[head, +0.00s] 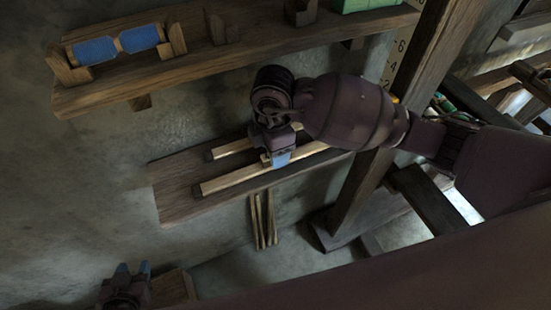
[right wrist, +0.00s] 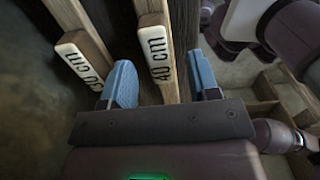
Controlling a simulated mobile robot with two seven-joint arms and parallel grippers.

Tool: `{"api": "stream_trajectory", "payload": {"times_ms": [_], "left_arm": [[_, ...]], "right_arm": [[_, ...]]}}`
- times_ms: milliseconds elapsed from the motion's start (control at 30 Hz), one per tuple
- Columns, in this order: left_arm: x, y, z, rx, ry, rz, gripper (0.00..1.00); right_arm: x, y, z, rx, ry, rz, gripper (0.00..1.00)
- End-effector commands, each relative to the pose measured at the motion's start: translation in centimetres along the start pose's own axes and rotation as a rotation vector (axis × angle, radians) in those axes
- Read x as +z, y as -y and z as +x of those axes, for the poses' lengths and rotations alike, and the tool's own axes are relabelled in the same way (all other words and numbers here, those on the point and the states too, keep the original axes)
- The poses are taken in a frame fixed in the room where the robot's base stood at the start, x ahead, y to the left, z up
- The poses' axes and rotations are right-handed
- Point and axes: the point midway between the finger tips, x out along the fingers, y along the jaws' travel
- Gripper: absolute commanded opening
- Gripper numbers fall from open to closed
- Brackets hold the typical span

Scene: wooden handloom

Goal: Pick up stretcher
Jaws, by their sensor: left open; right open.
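Two pale wooden stretchers lie side by side on a low shelf in the head view, a back one (head: 230,148) and a front one (head: 235,181). My right gripper (head: 278,158) is over them, hiding part of both. In the right wrist view, the stretcher marked 40 cm (right wrist: 157,50) stands between the open blue fingers of my right gripper (right wrist: 165,82). The other stretcher (right wrist: 80,55) is left of the fingers, its label partly hidden by the left finger. I cannot see finger contact. My left gripper (head: 130,272) is open and empty at the lower left.
The low shelf board (head: 175,190) is bare at its left end. An upper shelf (head: 220,60) above it carries a blue-wound spool (head: 95,50) in wooden holders and a green box (head: 365,4). A dark post (head: 365,190) stands to the right. Thin sticks (head: 262,222) are below the low shelf.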

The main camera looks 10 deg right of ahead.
Motion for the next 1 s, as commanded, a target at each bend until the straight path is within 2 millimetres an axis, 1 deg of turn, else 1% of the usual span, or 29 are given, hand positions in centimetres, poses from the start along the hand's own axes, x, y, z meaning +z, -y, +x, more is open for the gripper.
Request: {"api": "stream_trajectory", "payload": {"times_ms": [33, 100, 167, 400, 467, 700, 800, 1000], "left_arm": [[-0.1, 0.0, 0.1, 0.0, -0.003, 0.0, 0.43], [-0.1, 0.0, 0.2, 0.001, -0.005, 0.001, 0.43], [-0.2, 0.0, 0.2, 0.001, -0.007, 0.001, 0.43], [-0.3, -0.1, 0.3, 0.001, -0.009, 0.001, 0.43], [-0.3, -0.1, 0.2, 0.001, -0.009, 0.001, 0.43], [-0.2, 0.0, 0.2, 0.001, -0.008, 0.001, 0.43], [-0.1, 0.0, 0.1, 0.001, -0.005, 0.001, 0.43], [0.2, 0.0, -0.1, 0.0, 0.002, 0.0, 0.43]], "right_arm": [[0.1, 0.0, 0.8, -0.002, 0.001, 0.001, 0.55], [0.1, 0.1, 1.8, -0.004, 0.0, -0.001, 0.55], [0.1, 0.0, 2.3, -0.002, 0.0, 0.0, 0.55], [0.1, 0.0, 2.5, 0.0, 0.0, 0.0, 0.55], [0.1, 0.0, 2.5, 0.0, 0.0, -0.001, 0.48], [0.1, 0.0, 2.5, 0.0, 0.0, -0.001, 0.11], [0.0, 0.0, 2.5, 0.0, -0.001, -0.001, 0.0], [0.0, 0.0, 2.4, 0.001, -0.001, -0.001, 0.0]]}}
